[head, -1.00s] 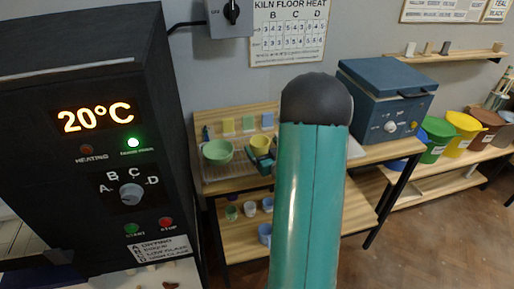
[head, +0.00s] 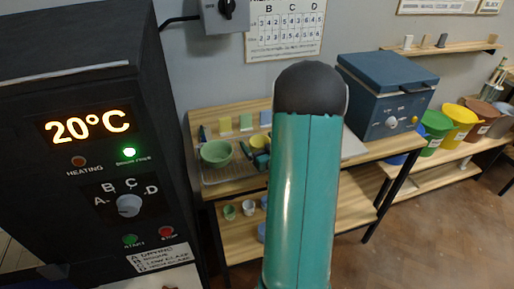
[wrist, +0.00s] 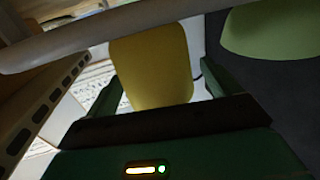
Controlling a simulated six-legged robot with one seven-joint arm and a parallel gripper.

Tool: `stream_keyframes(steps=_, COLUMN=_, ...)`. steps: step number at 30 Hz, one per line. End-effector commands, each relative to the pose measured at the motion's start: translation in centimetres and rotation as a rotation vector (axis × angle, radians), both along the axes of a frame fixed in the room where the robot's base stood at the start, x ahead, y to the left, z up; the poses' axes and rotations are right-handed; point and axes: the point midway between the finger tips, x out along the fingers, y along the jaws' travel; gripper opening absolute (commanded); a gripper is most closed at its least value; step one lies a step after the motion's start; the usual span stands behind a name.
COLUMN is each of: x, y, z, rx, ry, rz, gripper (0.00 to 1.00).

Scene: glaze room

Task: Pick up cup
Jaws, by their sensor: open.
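My gripper (wrist: 160,80) is open, with one dark green finger on each side of the cup. I cannot tell whether either finger touches it. In the head view, my gripper (head: 262,160) shows small beside the cup, and my teal arm covers the bench just to its right.
The green bowl (head: 216,154) is close on the cup's left; its edge also shows in the wrist view (wrist: 272,28). A black kiln (head: 95,150) fills the left. A blue kiln (head: 385,95) stands right of my arm. Small cups (head: 248,208) sit on the lower shelf.

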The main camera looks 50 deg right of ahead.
Motion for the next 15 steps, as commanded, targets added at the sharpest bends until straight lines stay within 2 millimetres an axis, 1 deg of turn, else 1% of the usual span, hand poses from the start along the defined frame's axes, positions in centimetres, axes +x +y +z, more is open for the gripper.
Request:
stream_keyframes(steps=6, x=-0.24, y=0.03, z=-0.01, rx=0.000, ry=0.000, rz=0.000, gripper=0.89)
stream_keyframes(steps=7, x=-0.26, y=0.05, z=-0.01, rx=0.000, ry=0.000, rz=0.000, gripper=0.87)
stream_keyframes(steps=11, x=-0.26, y=0.06, z=-0.02, rx=0.000, ry=0.000, rz=0.000, gripper=0.61)
stream_keyframes(steps=12, x=-0.25, y=0.06, z=-0.03, rx=0.000, ry=0.000, rz=0.000, gripper=0.54)
stream_keyframes(steps=15, x=-0.23, y=0.05, z=-0.02, rx=0.000, ry=0.000, rz=0.000, gripper=0.37)
